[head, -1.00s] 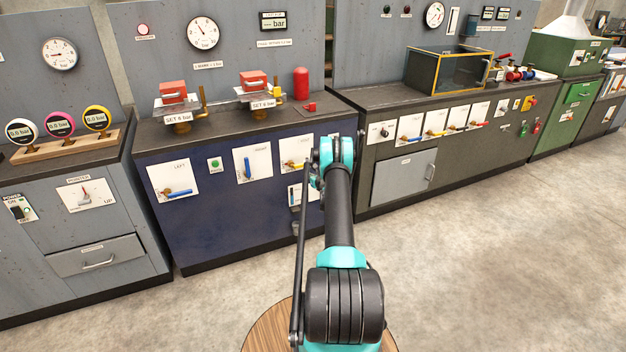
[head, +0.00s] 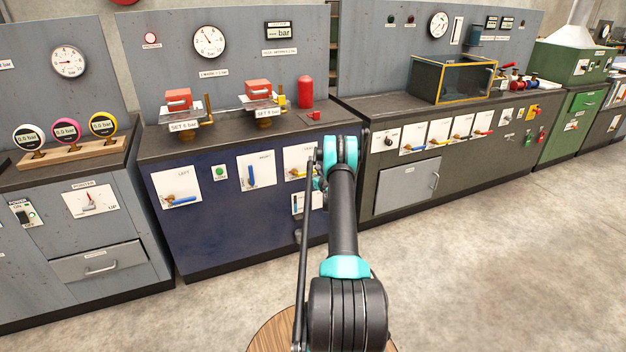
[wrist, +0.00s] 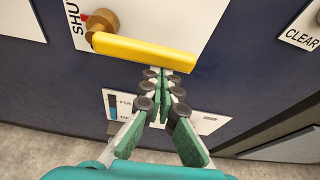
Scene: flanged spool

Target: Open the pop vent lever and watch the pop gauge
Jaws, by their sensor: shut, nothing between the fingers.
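A yellow lever bar (wrist: 145,52) on a brass hub (wrist: 101,24) lies nearly level across a white plate with the letters "SHU" showing, in the wrist view. My gripper (wrist: 164,72) is shut and empty, with its fingertips at the lower edge of the bar right of its middle. I cannot tell whether they touch it. In the head view the lever's plate (head: 293,157) is on the blue bench front, partly hidden by my arm. A round dial gauge (head: 209,42) is on the grey panel above that bench. Its name label is not readable.
The blue bench (head: 210,225) carries two red-topped valves, the left one (head: 179,100) and the right one (head: 258,88), plus a red cylinder (head: 305,92). Blue levers (head: 251,173) sit left of the yellow one. Open concrete floor (head: 470,270) lies to the right.

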